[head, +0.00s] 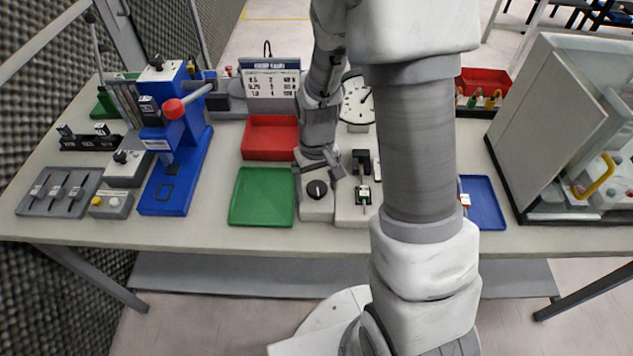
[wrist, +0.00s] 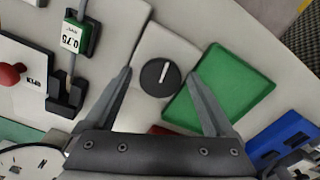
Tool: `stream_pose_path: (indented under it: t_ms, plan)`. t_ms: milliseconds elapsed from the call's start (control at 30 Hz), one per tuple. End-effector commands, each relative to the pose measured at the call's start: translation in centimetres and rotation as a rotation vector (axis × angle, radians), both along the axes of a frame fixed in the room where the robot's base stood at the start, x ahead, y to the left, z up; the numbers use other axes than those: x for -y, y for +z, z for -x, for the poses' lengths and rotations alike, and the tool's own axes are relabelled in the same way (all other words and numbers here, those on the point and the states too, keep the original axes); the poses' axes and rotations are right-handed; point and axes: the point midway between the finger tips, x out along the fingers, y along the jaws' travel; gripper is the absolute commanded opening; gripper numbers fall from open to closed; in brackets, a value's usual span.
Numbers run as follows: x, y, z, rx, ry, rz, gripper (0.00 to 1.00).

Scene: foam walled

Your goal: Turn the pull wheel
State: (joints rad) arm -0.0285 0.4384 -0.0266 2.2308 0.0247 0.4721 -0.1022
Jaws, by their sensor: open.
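A round black knob (head: 317,189) with a white pointer line sits on a pale box (head: 317,208) at the front middle of the table. No readable label names it as the pull wheel. My gripper (head: 318,173) is over the box, pointing down, with its fingers spread and empty. In the wrist view the knob (wrist: 160,77) shows between and beyond my two fingertips (wrist: 160,75). Whether the fingers touch the box or knob I cannot tell.
A green tray (head: 262,197) lies just left of the box. Right of it is a fixture with a green-labelled gauge (head: 363,193). A blue press (head: 170,190) with a red-balled lever stands left. A red tray (head: 270,153) and a white dial (head: 356,112) are behind.

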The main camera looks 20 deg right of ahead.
Motion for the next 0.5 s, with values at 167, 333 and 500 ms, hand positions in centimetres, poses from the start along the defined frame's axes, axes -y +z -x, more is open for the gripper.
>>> stream_pose_path:
  t_ms: [167, 333, 500]
  plan:
    - [0.0, 1.0, -0.1, 0.003, 0.000, 0.000, 0.89]
    - [0.0, 4.0, -0.1, 0.007, 0.000, -0.001, 0.89]
    - [0.0, 8.2, -0.1, 0.007, 0.000, -0.001, 0.89]
